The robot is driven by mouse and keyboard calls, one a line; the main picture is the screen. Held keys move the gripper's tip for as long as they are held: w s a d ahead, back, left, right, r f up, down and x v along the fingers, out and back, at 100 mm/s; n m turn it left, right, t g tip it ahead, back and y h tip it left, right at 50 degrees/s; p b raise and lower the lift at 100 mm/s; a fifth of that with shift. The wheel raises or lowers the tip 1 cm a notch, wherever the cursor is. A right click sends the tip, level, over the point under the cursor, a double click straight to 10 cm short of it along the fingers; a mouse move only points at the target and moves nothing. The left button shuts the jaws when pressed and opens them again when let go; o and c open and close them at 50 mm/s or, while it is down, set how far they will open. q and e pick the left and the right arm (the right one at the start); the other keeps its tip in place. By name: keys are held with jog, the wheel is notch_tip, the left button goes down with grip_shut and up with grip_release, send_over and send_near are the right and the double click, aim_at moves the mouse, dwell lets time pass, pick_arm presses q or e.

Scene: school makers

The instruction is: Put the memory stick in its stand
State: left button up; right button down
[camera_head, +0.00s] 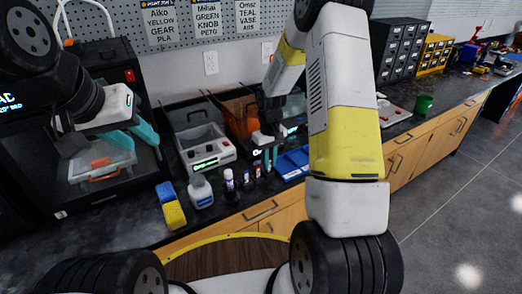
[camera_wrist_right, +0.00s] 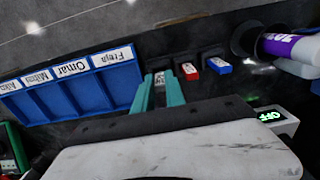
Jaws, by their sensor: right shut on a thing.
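My right gripper (camera_wrist_right: 161,92) is shut on a small dark piece with a pale marked end (camera_wrist_right: 162,77), which looks like the memory stick; the teal fingers hide its sides. In the head view the right gripper (camera_head: 271,157) is low at the counter, just left of the blue tray. Two similar dark pieces, one red-ended (camera_wrist_right: 190,66) and one blue-ended (camera_wrist_right: 217,61), stand beside it in the right wrist view. I cannot tell which parts are stick and which are stand. My left gripper (camera_head: 132,137) is open and empty, in front of the black printer.
A blue tray (camera_wrist_right: 75,85) with name-labelled compartments lies beside the right gripper. A purple-and-white bottle (camera_wrist_right: 290,48) is on its other side. A green mug (camera_head: 423,103) stands farther right.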

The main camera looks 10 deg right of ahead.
jog(key=shift+f, duration=0.55)
jog(key=shift+f, duration=0.15)
jog(key=c, duration=1.4)
grip_release()
